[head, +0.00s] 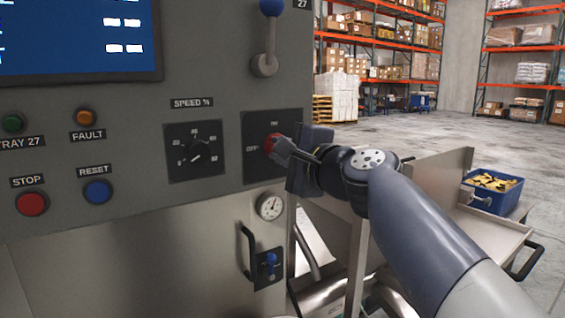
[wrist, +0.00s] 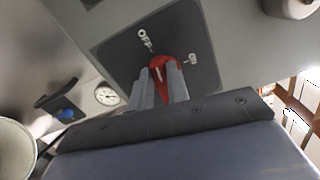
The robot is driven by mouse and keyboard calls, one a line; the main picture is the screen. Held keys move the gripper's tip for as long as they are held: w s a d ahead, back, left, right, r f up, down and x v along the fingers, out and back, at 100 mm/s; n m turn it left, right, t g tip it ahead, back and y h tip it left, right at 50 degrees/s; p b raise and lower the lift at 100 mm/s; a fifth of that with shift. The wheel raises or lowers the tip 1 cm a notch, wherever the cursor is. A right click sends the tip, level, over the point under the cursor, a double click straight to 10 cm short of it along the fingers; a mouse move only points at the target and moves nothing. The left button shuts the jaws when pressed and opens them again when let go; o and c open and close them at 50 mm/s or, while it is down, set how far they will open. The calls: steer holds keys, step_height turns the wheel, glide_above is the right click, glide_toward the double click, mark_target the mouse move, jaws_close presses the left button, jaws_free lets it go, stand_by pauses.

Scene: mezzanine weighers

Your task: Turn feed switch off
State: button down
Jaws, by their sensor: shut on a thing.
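The feed switch is a red rotary knob (head: 271,142) on a dark square plate (head: 256,167), with OFF lettered at its left and ON above it in the head view. My gripper (head: 280,148) reaches it from the right, fingers shut on the knob. In the wrist view the red knob (wrist: 163,65) sits between the two grey fingers of my gripper (wrist: 161,82), below the OFF and ON letters. A pale mark shows on the knob. I cannot tell exactly which way it points. The fingers hide part of the knob.
A speed dial (head: 194,151) is left of the switch plate. A blue-topped lever (head: 266,40) stands above it. A gauge (head: 270,206) and a black handle (head: 247,252) are below. A metal tray (head: 485,231) and a blue bin (head: 492,199) are at the right.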

steer(key=shift+f+n+b, duration=0.2)
steer(key=shift+n+b, duration=0.45)
steer(key=shift+n, duration=0.25)
steer(key=c, duration=1.4)
jaws_free()
steer(key=shift+o, duration=0.2)
steer(key=b+v, duration=0.1)
steer(key=v, duration=1)
steer(key=shift+w, duration=0.15)
